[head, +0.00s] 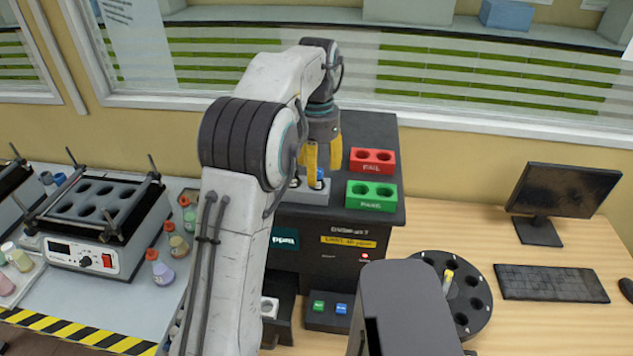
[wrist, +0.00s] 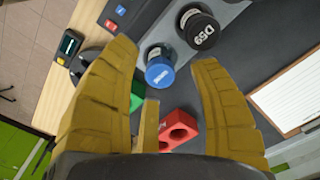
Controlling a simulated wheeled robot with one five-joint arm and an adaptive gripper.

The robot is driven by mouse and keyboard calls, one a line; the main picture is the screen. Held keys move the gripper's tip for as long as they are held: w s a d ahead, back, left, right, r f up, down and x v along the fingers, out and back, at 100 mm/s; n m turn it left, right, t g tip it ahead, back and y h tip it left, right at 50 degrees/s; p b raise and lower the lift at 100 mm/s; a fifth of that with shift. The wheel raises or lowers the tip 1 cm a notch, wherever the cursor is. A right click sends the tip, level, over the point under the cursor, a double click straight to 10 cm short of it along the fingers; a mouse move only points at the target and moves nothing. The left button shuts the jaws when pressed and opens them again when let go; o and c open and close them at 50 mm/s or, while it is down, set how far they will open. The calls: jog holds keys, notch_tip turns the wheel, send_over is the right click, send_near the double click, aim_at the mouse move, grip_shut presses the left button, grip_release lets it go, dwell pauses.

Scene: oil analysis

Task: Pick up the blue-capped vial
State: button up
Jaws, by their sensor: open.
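The blue-capped vial (wrist: 160,72) stands in a grey holder (wrist: 226,12) in the wrist view, between and just ahead of my two yellow fingers. My gripper (wrist: 165,56) is open and empty, with a finger on either side of the vial's cap and gaps visible. In the head view my gripper (head: 322,176) points down over the grey holder (head: 312,196) on top of the black machine. The blue cap (head: 319,178) shows only partly there, behind a finger. A black-capped vial marked D59 (wrist: 199,27) stands close beside the blue one.
A red two-hole FAIL block (head: 372,160) and a green two-hole PASS block (head: 371,192) sit right of the holder on the machine (head: 335,257). A round black carousel (head: 473,304), monitor (head: 563,196) and keyboard (head: 552,283) are on the right. Several vials stand left, beside a heater block (head: 103,228).

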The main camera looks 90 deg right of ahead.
jog(key=shift+f, duration=1)
jog(key=shift+c, duration=0.3)
grip_shut()
